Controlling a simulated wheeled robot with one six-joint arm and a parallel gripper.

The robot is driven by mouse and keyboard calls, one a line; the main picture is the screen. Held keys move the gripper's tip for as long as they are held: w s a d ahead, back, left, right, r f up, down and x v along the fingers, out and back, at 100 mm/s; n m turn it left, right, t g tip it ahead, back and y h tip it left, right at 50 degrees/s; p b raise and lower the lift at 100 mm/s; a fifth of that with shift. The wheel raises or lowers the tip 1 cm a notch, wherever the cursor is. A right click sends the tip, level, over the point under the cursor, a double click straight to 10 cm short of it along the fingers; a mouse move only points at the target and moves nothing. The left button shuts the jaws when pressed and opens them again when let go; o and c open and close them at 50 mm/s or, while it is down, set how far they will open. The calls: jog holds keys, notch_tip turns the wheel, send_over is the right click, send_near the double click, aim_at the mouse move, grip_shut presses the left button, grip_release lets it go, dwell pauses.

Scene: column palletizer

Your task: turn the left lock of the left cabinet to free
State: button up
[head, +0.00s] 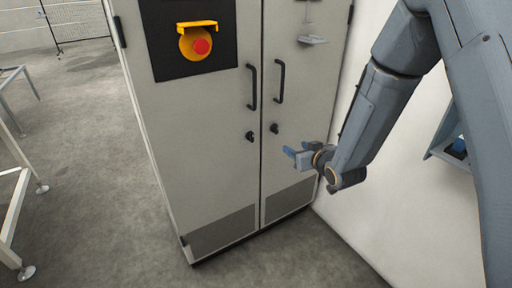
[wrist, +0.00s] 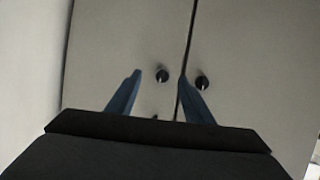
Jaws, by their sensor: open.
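The left lock (head: 250,136) is a small dark knob on the left door of the grey cabinet (head: 200,150), below its handle. The right lock (head: 274,128) sits across the seam on the right door. My gripper (head: 294,155) is open and empty in front of the right door, to the right of and a little lower than both locks. The wrist view seems turned over: the left lock (wrist: 202,83) shows right of the seam, outside the blue fingers, and the right lock (wrist: 162,75) shows between them. Neither lock is touched. The exact knob angles are too small to tell.
Two black bar handles, left (head: 252,87) and right (head: 280,80), stand out above the locks. A red and yellow stop switch (head: 200,45) is on the left door. A white wall (head: 385,215) stands right of the cabinet. The floor (head: 90,150) to the left is mostly clear.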

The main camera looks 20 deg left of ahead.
aim_at(253, 139)
jog(key=w+a+y, duration=0.1)
jog(key=a+y, duration=0.1)
jog(key=a, duration=0.3)
jog(key=a+f+n+y+b, duration=0.1)
jog(key=a, duration=0.4)
jog(key=w+a+f+n+y, duration=0.1)
jog(key=a+y, duration=0.1)
jog(key=a, duration=0.4)
jog(key=shift+w+y+b, duration=0.3)
jog(key=shift+w, duration=0.05)
jog(key=c, duration=1)
